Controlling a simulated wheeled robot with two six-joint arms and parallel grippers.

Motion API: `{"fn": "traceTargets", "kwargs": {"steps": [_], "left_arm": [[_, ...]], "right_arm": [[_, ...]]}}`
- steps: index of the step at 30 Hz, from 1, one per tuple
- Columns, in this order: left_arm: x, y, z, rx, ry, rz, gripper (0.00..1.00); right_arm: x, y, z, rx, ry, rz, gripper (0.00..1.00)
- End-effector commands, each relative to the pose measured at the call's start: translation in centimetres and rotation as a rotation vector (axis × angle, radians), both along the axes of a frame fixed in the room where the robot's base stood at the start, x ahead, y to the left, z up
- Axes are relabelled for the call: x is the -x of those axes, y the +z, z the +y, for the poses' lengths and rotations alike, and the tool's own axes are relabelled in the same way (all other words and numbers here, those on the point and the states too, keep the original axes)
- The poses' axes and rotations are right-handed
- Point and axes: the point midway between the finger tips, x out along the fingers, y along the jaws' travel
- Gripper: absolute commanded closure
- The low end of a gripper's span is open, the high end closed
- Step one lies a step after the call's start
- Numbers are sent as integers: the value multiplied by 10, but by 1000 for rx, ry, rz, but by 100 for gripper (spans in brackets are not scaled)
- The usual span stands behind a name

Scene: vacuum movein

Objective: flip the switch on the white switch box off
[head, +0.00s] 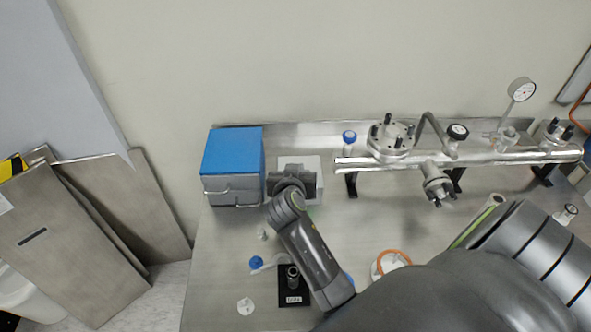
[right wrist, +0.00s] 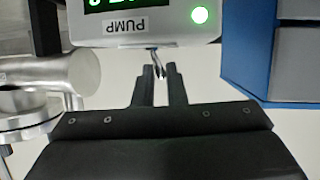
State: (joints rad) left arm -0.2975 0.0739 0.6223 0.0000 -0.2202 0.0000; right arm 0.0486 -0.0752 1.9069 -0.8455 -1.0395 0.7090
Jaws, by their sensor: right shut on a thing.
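The white switch box (head: 313,164) stands on the metal bench beside the blue-topped box, partly hidden behind my right gripper (head: 292,182) in the head view. In the right wrist view the switch box (right wrist: 165,34) appears upside down, with the label PUMP, a lit green light (right wrist: 200,15) and a green display cut off at the top. A small metal switch lever (right wrist: 155,60) sticks out from its edge. My right gripper (right wrist: 159,73) has its fingertips closed around the lever. My left gripper is not in view.
A blue-topped box (head: 233,152) stands left of the switch box. A steel pipe assembly (head: 470,160) with flanges and a gauge stands to the right. Small bottles, a black block (head: 294,298) and an orange-ringed item (head: 392,262) lie nearer on the bench.

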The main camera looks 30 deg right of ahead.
Motion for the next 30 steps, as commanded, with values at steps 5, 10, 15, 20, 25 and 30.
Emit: {"fn": "traceTargets", "kwargs": {"steps": [5, 10, 15, 20, 25, 30], "left_arm": [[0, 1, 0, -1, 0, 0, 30], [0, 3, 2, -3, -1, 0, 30], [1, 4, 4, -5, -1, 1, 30], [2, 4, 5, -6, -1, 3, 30], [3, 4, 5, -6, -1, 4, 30], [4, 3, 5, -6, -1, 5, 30]], "right_arm": [[2, 1, -3, -86, 1, -52, 100], [5, 2, -8, -206, 3, -126, 100], [8, 2, -13, -339, 2, -207, 100], [10, 1, -17, -457, 3, -279, 100], [12, 0, -20, -563, 3, -344, 100], [13, -1, -22, -644, 3, -393, 100]]}}
